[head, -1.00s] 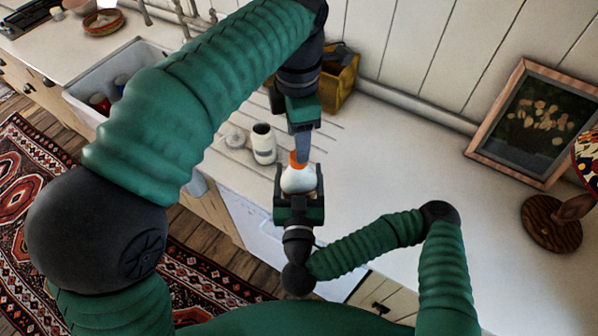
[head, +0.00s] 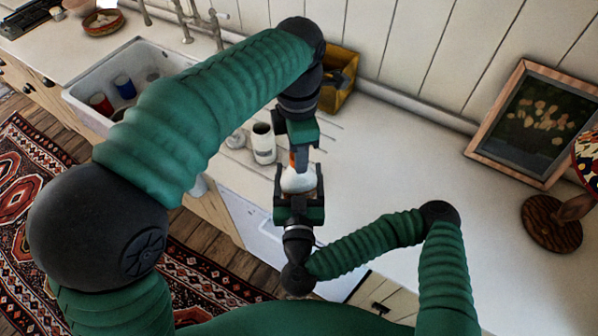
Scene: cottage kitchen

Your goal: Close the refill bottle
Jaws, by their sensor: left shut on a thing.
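The white refill bottle (head: 298,181) is upright between the fingers of my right gripper (head: 298,178), near the counter's front edge. My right gripper is shut on it from the front. My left gripper (head: 296,155) comes down from above and is shut on the orange cap (head: 292,159) at the top of the bottle. The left gripper's body hides most of the cap, so I cannot tell whether the cap is seated on the neck.
A white open jar (head: 263,144) stands just left of the grippers, with a small pale lid (head: 236,139) beside it. A yellow box (head: 340,82) is behind my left arm. A sink with cups (head: 125,87) is at the left.

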